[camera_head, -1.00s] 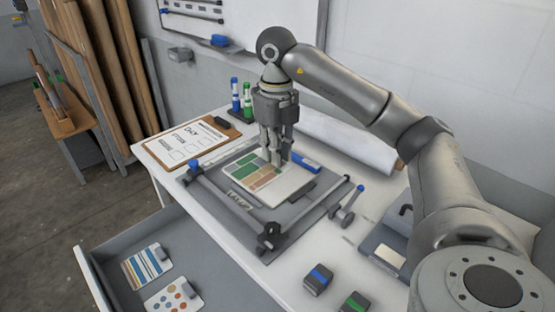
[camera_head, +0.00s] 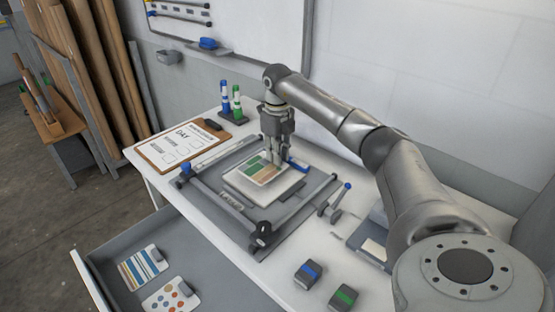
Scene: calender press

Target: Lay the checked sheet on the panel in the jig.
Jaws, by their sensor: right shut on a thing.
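The checked sheet (camera_head: 256,168), with green, tan and brown blocks, lies over the pale panel (camera_head: 269,195) in the grey jig (camera_head: 235,203). My right gripper (camera_head: 276,163) points down at the sheet's far right part and is shut on it. Pale panel surface shows along the near and right sides of the sheet. I cannot tell whether the sheet touches the panel or hovers just above it. The fingers hide part of the sheet. My left gripper is not in view.
A striped card (camera_head: 143,267) and a dotted card (camera_head: 170,296) lie in the open drawer at lower left. Blue-banded (camera_head: 308,274) and green-banded (camera_head: 344,297) blocks sit near the table's front.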

